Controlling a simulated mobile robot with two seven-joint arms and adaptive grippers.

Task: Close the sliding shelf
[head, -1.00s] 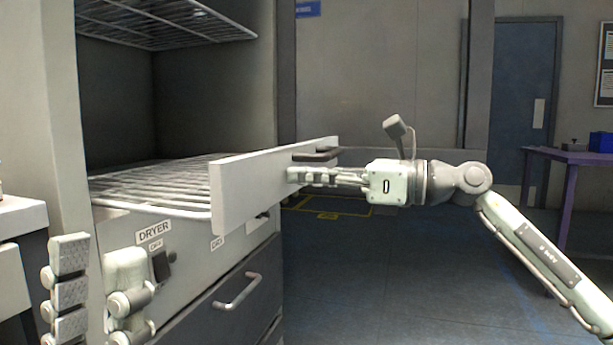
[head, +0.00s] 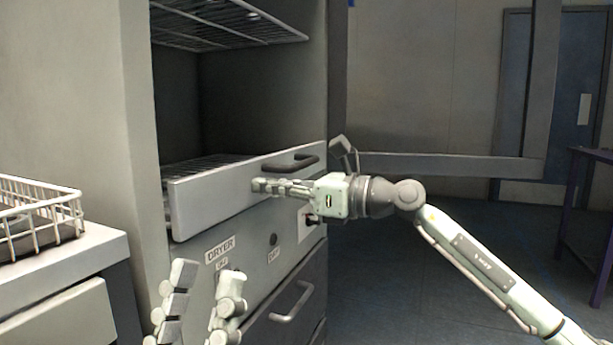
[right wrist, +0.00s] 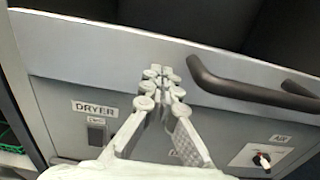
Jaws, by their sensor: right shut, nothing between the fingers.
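The sliding shelf (head: 205,207) has a pale flat front panel with a dark handle (head: 291,163) and a wire rack behind it. In the right wrist view the closed fingertips (right wrist: 160,73) lie against or just before the panel (right wrist: 85,48). My left gripper (head: 208,270) is open and empty at the lower left.
The dryer cabinet (head: 235,250) has a labelled control strip and a lower drawer (head: 293,301). An upper wire rack (head: 225,25) hangs inside it. A white wire basket (head: 40,212) stands on a counter at left.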

